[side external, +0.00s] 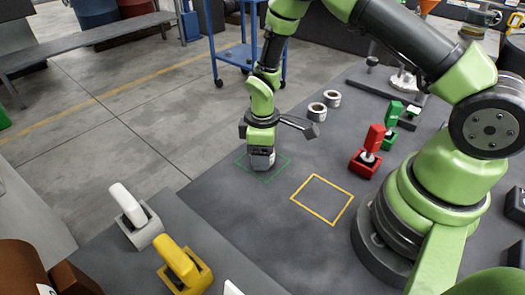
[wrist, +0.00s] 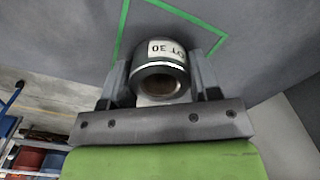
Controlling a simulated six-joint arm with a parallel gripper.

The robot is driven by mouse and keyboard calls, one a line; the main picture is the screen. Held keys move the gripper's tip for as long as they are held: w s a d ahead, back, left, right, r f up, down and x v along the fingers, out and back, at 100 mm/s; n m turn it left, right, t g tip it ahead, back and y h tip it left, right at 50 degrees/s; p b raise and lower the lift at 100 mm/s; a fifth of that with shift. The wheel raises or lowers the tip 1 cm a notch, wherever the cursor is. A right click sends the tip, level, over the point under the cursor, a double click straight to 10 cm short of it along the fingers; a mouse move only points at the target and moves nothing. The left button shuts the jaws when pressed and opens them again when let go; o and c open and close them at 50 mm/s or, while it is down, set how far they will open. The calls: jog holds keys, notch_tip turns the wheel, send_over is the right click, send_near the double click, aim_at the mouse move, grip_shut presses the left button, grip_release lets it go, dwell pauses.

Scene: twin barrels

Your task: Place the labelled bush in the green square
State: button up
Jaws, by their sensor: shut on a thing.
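My gripper (side external: 261,152) points down over the green square (side external: 243,171), near the table's far edge. It is shut on the labelled bush (wrist: 160,72), a dark metal ring with a white label ending in "30". The label faces up in the wrist view, and the bush's round bore faces the camera. The bush sits between the two fingers, and green lines (wrist: 122,30) run around it. In the side external view the gripper largely hides the bush, and part of the square is hidden too. I cannot tell whether the bush touches the table.
Two other bushes, one nearer (side external: 317,111) and one farther (side external: 332,98), stand right of the gripper. An empty yellow square (side external: 311,207) lies nearer. Red (side external: 368,155) and green (side external: 391,125) switch-like blocks stand to the right. White and yellow ones stand front left.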

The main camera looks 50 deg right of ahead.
jog(key=o, duration=1.1)
jog(key=shift+f, duration=0.15)
jog(key=shift+o, duration=0.2)
notch_tip(320, 180, up, 21)
jog(key=s+m+t, duration=0.2)
jog(key=s+m, duration=0.1)
jog(key=s+a+r+m+t+y, duration=0.1)
jog(key=s+r+m+t, duration=0.1)
jog(key=s+r+m, duration=0.2)
jog(key=s+a+r+m+t+y, duration=0.1)
jog(key=s+r+m+t, duration=0.2)
jog(key=s+r, duration=0.3)
jog(key=s+m, duration=0.1)
jog(key=s, duration=0.3)
jog(key=shift+s, duration=0.35)
